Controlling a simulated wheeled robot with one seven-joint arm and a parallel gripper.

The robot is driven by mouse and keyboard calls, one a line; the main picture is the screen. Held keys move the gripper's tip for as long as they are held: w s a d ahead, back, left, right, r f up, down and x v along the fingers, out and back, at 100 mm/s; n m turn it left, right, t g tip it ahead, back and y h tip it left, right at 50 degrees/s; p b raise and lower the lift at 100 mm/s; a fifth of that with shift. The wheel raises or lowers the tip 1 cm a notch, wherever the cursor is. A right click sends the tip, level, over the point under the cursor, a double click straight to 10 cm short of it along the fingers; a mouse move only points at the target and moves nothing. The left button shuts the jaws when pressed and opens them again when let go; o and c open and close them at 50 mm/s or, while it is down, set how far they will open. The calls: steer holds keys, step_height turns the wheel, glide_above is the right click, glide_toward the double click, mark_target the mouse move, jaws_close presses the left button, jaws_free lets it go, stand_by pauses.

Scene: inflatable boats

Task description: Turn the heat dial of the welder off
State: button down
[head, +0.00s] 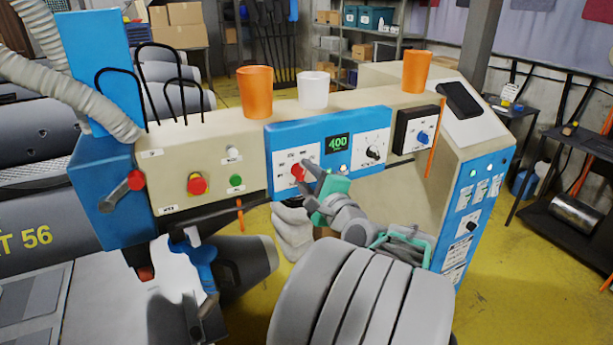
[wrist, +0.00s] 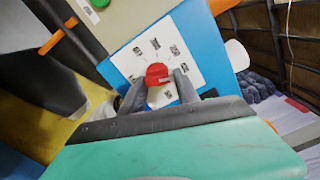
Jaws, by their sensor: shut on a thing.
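The welder (head: 225,155) is a beige and blue machine across the middle of the head view. Its blue panel carries a white plate with a red dial (head: 298,170), a green display reading 400 and a black dial (head: 373,153) at the right. My gripper (head: 307,173) reaches the red dial from the lower right. In the wrist view the red dial (wrist: 158,74) sits between the two grey fingers of my gripper (wrist: 160,88), which are shut on it. Printed labels surround the dial on the white plate. They are too small to read.
A red button (head: 197,183) and a green button (head: 236,181) are left of the blue panel. A black box with a blue knob (head: 421,136) is to its right. Orange cups (head: 255,92) (head: 416,70) and a white cup (head: 313,90) stand on top of the welder.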

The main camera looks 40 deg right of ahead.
steer(key=shift+f+n+b, duration=0.1)
steer(key=shift+n+b, duration=0.3)
steer(key=shift+b, duration=0.15)
steer(key=n+b, duration=0.5)
steer(key=b, duration=0.2)
steer(key=shift+f+n+b, duration=0.15)
steer(key=shift+n+b, duration=0.15)
steer(key=n+b, duration=0.6)
steer(key=b, duration=0.3)
steer(key=shift+a+b, duration=0.15)
steer(key=shift+b, duration=0.15)
steer(key=n+b, duration=0.6)
steer(key=b, duration=0.2)
steer(key=shift+w+a+n, duration=0.1)
steer(key=shift+n, duration=0.2)
steer(key=n+b, duration=0.2)
steer(key=shift+b, duration=0.3)
steer(key=shift+a+r+n+b, duration=0.1)
steer(key=shift+r+n+b, duration=0.1)
steer(key=shift+n+b, duration=0.5)
steer(key=shift+r+n+b, duration=0.15)
steer(key=shift+n+b, duration=0.25)
steer(key=shift+n, duration=0.5)
